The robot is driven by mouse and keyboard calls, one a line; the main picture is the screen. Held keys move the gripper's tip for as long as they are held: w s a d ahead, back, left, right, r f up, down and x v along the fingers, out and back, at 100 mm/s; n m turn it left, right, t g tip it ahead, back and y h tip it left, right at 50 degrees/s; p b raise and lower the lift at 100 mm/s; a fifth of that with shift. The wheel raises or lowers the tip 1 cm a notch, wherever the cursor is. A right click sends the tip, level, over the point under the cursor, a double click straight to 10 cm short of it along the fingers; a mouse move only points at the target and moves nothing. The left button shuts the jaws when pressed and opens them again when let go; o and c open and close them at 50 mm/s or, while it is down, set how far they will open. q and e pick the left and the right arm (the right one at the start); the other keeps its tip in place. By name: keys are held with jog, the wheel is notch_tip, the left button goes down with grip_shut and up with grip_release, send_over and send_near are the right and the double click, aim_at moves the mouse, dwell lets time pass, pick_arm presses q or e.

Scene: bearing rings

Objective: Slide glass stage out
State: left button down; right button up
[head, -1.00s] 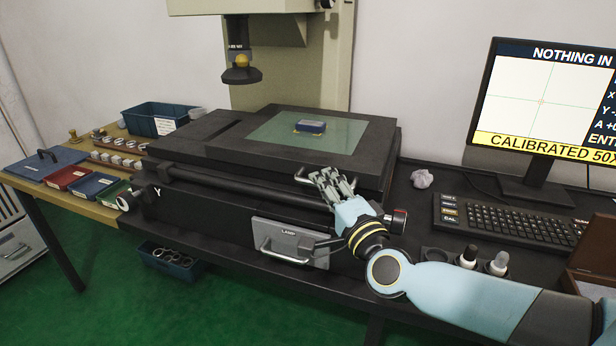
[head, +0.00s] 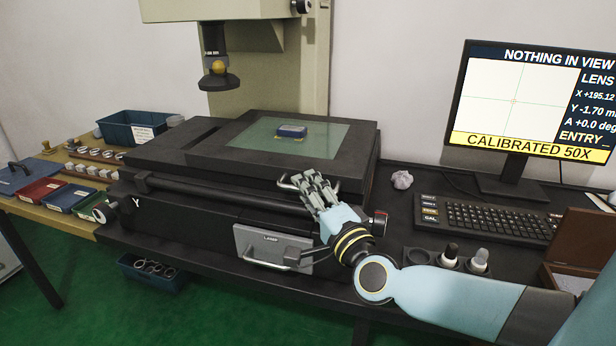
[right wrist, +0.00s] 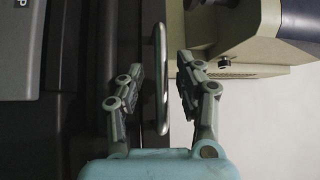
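The glass stage (head: 328,143) is a greenish glass plate set in a dark frame on the black machine. A small blue block (head: 292,131) rests on the glass. A metal bar handle (head: 284,184) sits at the frame's front edge, and it also shows in the right wrist view (right wrist: 161,75). My right gripper (head: 312,182) is at this handle. In the right wrist view my right gripper's fingers (right wrist: 158,76) are apart, with the bar between them and a visible gap on either side. In the head view the fingers hide part of the handle. My left gripper is out of view.
A lamp drawer (head: 262,246) with its own handle is below the stage. The lens (head: 218,80) hangs above and left of the glass. A red-tipped knob (head: 379,222), crumpled paper (head: 402,180) and keyboard (head: 490,220) lie to the right.

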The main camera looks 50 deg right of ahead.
jog(key=v, duration=1.1)
jog(key=shift+s+a, duration=0.15)
jog(key=shift+s, duration=0.2)
jog(key=shift+f, duration=0.1)
